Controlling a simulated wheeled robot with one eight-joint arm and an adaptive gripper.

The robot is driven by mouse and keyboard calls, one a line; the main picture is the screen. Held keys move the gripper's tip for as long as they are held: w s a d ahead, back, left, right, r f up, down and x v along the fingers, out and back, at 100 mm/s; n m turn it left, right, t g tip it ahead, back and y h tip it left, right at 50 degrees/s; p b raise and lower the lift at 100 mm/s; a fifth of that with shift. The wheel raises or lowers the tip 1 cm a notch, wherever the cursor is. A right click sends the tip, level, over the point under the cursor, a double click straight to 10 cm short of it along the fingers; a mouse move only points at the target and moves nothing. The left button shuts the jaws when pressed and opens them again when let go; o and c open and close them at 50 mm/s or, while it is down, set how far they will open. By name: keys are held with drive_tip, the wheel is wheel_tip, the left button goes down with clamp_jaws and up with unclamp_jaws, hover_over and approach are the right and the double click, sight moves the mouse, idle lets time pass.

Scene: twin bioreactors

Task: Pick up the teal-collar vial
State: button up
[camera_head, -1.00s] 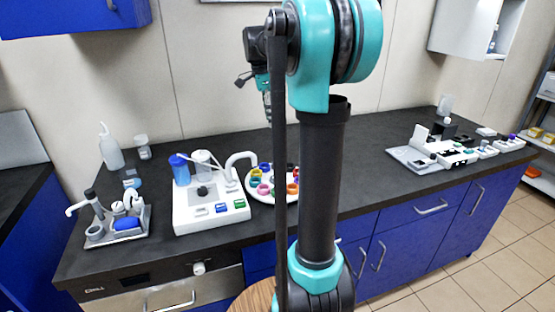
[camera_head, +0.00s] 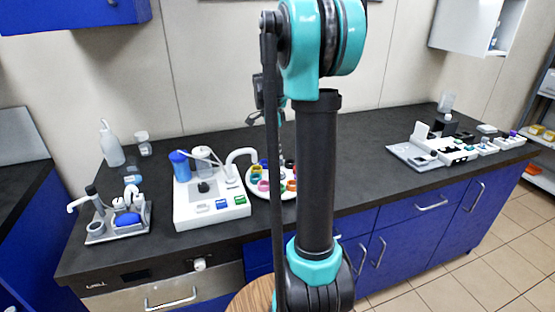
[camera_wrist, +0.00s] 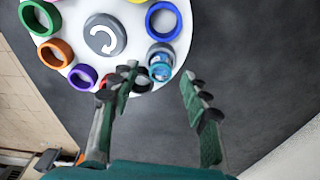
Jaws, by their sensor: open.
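The teal-collar vial (camera_wrist: 160,66) appears in the wrist view as a small blue-teal vial in a greyish-teal ring, near the edge of a round white holder (camera_wrist: 137,42). My gripper (camera_wrist: 161,79) is open, its two green fingers spread on either side of the vial's place. Nothing is between the fingers' lower parts. I cannot tell the height between fingertips and vial. In the head view the holder (camera_head: 261,194) is partly behind my arm, and the vial cannot be made out.
The holder also bears blue (camera_wrist: 163,19), green (camera_wrist: 40,17), orange (camera_wrist: 56,53) and purple (camera_wrist: 83,77) rings and a grey hub (camera_wrist: 104,35). A white device (camera_head: 210,203) stands left of the holder. Dark counter (camera_wrist: 245,60) is clear to its right in the wrist view.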

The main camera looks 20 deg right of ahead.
drive_tip(key=shift+d+f, duration=0.1)
drive_tip(key=shift+f, duration=0.75)
drive_tip(key=shift+c, duration=0.3)
drive_tip(key=c, duration=0.9)
drive_tip(key=shift+c, duration=0.2)
drive_tip(key=shift+r, duration=0.15)
